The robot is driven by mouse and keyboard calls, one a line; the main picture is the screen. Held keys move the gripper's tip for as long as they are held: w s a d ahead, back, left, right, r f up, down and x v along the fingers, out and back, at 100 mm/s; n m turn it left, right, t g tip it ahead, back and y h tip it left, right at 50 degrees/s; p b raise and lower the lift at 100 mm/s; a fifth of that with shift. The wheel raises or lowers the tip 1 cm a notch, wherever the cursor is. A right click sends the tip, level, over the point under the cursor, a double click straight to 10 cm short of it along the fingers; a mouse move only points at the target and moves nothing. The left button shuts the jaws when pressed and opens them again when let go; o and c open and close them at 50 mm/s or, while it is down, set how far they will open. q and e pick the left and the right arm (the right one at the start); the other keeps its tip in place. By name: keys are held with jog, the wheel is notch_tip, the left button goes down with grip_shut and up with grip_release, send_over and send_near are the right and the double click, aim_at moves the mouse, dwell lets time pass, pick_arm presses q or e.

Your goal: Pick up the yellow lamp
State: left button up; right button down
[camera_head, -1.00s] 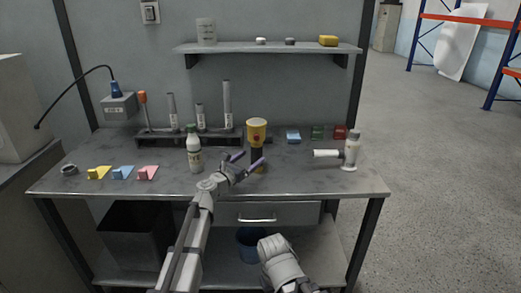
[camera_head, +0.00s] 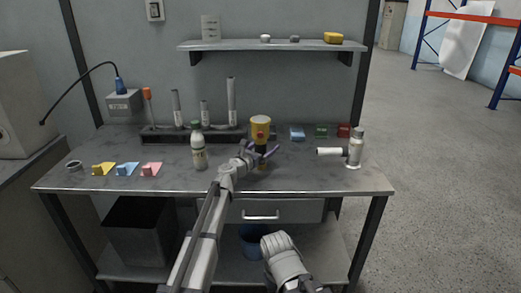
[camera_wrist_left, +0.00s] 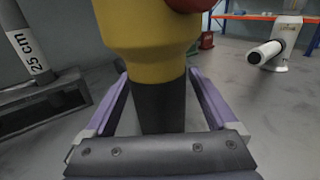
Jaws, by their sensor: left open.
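The yellow lamp (camera_head: 260,128) stands upright on the workbench, with a yellow head, a red part on it and a dark handle below. In the left wrist view the lamp (camera_wrist_left: 150,50) fills the middle, and its dark handle (camera_wrist_left: 160,105) is between the two purple fingers. My left gripper (camera_head: 262,152) is open around the handle, with a gap at the finger on the right; contact on the left side is hard to tell. The wrist view also shows my left gripper (camera_wrist_left: 160,110). My right gripper is not clearly visible; only a grey arm part shows low in the head view.
A rack with several grey tubes (camera_head: 190,134) is behind. A white tool (camera_head: 355,150) stands at the right. Small blue (camera_head: 297,134), green and red blocks lie behind. The front right bench top is clear.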

pick_arm(q)
jog(key=shift+c, duration=0.3)
grip_shut()
dwell(0.4)
